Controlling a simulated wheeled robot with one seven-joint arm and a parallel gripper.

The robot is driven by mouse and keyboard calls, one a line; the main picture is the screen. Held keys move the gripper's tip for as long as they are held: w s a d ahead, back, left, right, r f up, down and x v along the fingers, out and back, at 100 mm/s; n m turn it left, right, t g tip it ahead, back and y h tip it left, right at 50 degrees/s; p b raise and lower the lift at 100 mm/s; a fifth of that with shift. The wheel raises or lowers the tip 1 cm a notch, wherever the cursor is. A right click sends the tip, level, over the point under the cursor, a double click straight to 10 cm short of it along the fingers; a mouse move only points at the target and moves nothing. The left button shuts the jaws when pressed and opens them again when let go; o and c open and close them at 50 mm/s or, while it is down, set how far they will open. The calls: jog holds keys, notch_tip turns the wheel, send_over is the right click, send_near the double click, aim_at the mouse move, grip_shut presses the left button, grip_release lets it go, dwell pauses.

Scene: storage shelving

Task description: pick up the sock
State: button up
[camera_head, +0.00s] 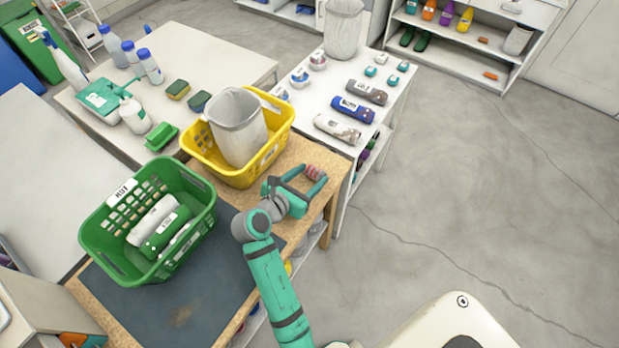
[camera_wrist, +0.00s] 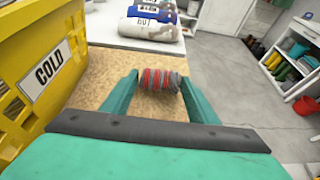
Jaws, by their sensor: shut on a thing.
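A rolled sock (camera_head: 315,173) with red and grey stripes is at the right end of the cork-topped table in the head view. In the wrist view the striped sock (camera_wrist: 160,80) sits between the two green fingertips. My gripper (camera_head: 306,178) is shut on it, with a finger at each side. My gripper (camera_wrist: 159,84) also shows from behind in the wrist view. I cannot tell whether the sock still touches the cork surface.
A yellow basket (camera_head: 279,143) marked COLD, holding a grey bin (camera_head: 238,138), stands left of my gripper. A green basket (camera_head: 100,226) with rolled items is farther left. A white table (camera_head: 310,105) with rolled towels lies beyond. Open floor (camera_head: 470,200) is to the right.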

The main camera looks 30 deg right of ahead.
jog(key=s+a+r, duration=0.7)
jog(key=s+r, duration=0.4)
jog(key=shift+s+a+r, duration=0.3)
jog(key=shift+s+a, duration=0.05)
